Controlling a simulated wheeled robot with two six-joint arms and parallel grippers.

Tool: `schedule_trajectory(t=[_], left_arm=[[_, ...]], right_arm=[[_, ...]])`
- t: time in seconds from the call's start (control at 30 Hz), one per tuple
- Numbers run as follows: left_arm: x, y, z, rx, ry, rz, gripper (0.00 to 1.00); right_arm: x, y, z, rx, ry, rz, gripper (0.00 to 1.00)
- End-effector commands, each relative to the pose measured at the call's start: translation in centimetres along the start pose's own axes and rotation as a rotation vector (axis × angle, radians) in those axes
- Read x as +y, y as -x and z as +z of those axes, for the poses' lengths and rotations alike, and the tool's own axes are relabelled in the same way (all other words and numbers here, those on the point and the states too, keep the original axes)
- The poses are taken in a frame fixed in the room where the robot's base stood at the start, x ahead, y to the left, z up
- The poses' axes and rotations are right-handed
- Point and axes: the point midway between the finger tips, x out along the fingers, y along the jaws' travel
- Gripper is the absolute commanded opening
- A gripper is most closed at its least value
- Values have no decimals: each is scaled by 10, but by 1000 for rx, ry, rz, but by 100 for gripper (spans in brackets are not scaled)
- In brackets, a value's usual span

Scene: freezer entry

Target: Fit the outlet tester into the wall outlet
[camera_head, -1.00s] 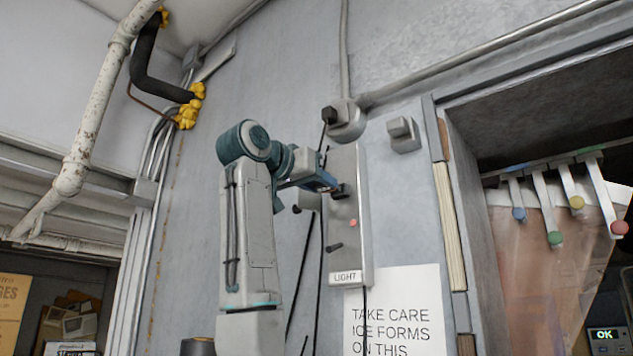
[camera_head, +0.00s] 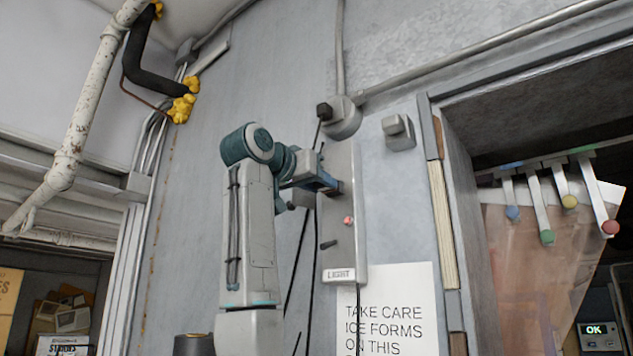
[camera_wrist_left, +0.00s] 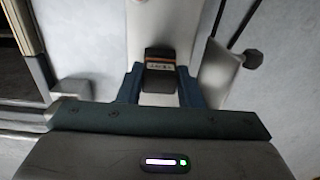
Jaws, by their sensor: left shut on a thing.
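My left gripper (camera_head: 330,184) is at the upper part of the grey wall panel (camera_head: 343,255), which is marked LIGHT. In the left wrist view, its blue fingers (camera_wrist_left: 160,90) are shut on the dark outlet tester (camera_wrist_left: 160,75), which has a small pale label on its top edge. The tester is in front of the pale panel. In the head view the fingers mostly hide it. I cannot make out the outlet's openings, nor tell whether the tester touches or sits in them. My right gripper is not in view.
A red light (camera_head: 348,221) and a dark toggle (camera_head: 328,244) are on the panel below the gripper. Black cables hang beside it. A grey box (camera_head: 398,132) and a doorway with hanging strips are to the right. A paper sign (camera_head: 392,310) is below.

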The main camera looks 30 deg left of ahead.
Motion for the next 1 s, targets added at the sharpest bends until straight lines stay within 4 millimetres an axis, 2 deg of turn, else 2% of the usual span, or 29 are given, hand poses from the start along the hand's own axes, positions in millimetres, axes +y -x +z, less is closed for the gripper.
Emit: schedule_trajectory(t=[0.37, 0.4, 0.5, 0.7, 0.73, 0.87, 1.0], left_arm=[[0, -3, -1, 3, 0, 0, 5], [0, -3, -1, 3, 0, 0, 36], [0, -3, -1, 3, 0, 0, 56], [0, -3, 0, 2, 0, 0, 58], [0, -3, 0, 1, 0, 0, 60], [0, -3, 0, 1, 0, 0, 85], [0, -3, 0, 1, 0, 0, 85]], right_arm=[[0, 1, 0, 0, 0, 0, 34], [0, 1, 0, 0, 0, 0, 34], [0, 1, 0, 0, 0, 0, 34], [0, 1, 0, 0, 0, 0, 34], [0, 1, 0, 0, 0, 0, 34], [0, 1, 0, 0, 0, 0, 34], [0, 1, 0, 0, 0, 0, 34]])
